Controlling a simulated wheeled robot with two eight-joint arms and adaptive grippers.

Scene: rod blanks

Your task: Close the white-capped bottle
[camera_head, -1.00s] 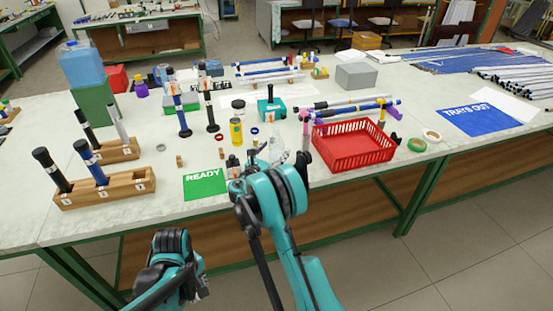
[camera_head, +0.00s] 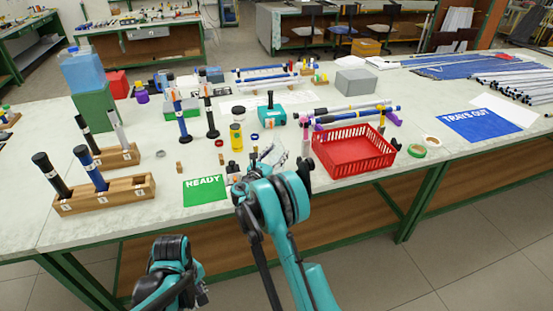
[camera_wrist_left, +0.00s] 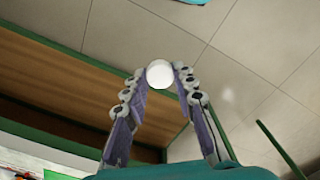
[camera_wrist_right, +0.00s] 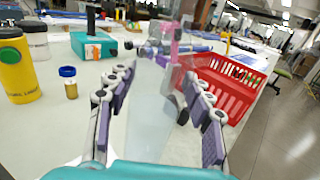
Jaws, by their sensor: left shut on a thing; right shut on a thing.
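The white cap (camera_wrist_left: 160,74) is pinched between the fingertips of my left gripper (camera_wrist_left: 160,80), over the floor in front of the bench. In the head view my left gripper (camera_head: 200,294) is low at the bench's front and the cap cannot be made out. My right gripper (camera_wrist_right: 150,88) is shut on a clear, see-through bottle (camera_wrist_right: 146,120), whose outline is faint. In the head view my right gripper (camera_head: 268,162) and the bottle (camera_head: 278,154) are over the bench's front part, left of the red basket. The bottle's mouth is hard to make out. The cap and bottle are well apart.
A red basket (camera_head: 352,152) stands close right of the bottle. A yellow bottle (camera_head: 236,137) and a small blue-capped vial (camera_wrist_right: 69,82) stand to its left. The green READY mat (camera_head: 205,190) lies at the front left. Wooden rod racks (camera_head: 105,193) stand further left.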

